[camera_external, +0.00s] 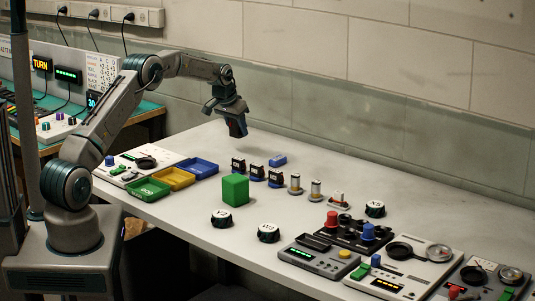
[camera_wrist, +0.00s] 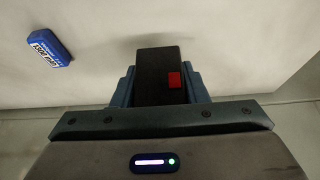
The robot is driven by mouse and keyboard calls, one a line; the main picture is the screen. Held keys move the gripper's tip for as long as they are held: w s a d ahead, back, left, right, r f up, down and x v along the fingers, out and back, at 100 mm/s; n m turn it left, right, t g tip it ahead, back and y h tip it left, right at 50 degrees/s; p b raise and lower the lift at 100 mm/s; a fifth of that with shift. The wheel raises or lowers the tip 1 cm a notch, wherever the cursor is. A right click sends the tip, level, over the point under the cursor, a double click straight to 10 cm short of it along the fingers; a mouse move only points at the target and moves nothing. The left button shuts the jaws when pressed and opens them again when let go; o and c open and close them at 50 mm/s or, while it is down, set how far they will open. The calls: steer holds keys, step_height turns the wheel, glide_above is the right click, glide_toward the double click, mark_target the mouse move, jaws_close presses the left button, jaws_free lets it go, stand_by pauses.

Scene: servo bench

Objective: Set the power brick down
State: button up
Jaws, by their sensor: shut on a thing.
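The power brick, a black block with a red square, shows between the blue fingers in the wrist view (camera_wrist: 152,75). My gripper (camera_external: 236,122) is shut on it and holds it in the air above the back left of the white bench, near the wall. In the external view the dark power brick (camera_external: 237,129) shows just below the gripper body. Part of the power brick is hidden by the fingers and the gripper body.
A blue labelled block (camera_wrist: 50,46) lies on the bench; it also shows in the external view (camera_external: 278,160). Several small dark-and-blue devices, a green cube (camera_external: 235,189) and coloured trays (camera_external: 173,178) stand nearby. The bench's back left, below my gripper, is mostly clear.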

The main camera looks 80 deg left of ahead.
mark_target(236, 151)
steer(key=shift+s+a+f, duration=0.2)
steer(key=shift+a+f, duration=0.15)
steer(key=shift+a, duration=0.25)
steer(key=shift+s+a+f, duration=0.15)
steer(key=shift+a+f, duration=0.2)
steer(key=shift+a, duration=0.2)
steer(key=shift+f+p, duration=0.55)
steer(key=shift+f, duration=1.65)
steer(key=o, duration=1.1)
steer(key=shift+c, duration=0.2)
steer(key=shift+s+d+r, duration=0.1)
steer(key=shift+r, duration=0.3)
steer(key=b+v, duration=0.1)
steer(key=v, duration=1)
steer(key=shift+r+b, duration=0.2)
steer(key=shift+b, duration=0.2)
steer(key=shift+d, duration=0.1)
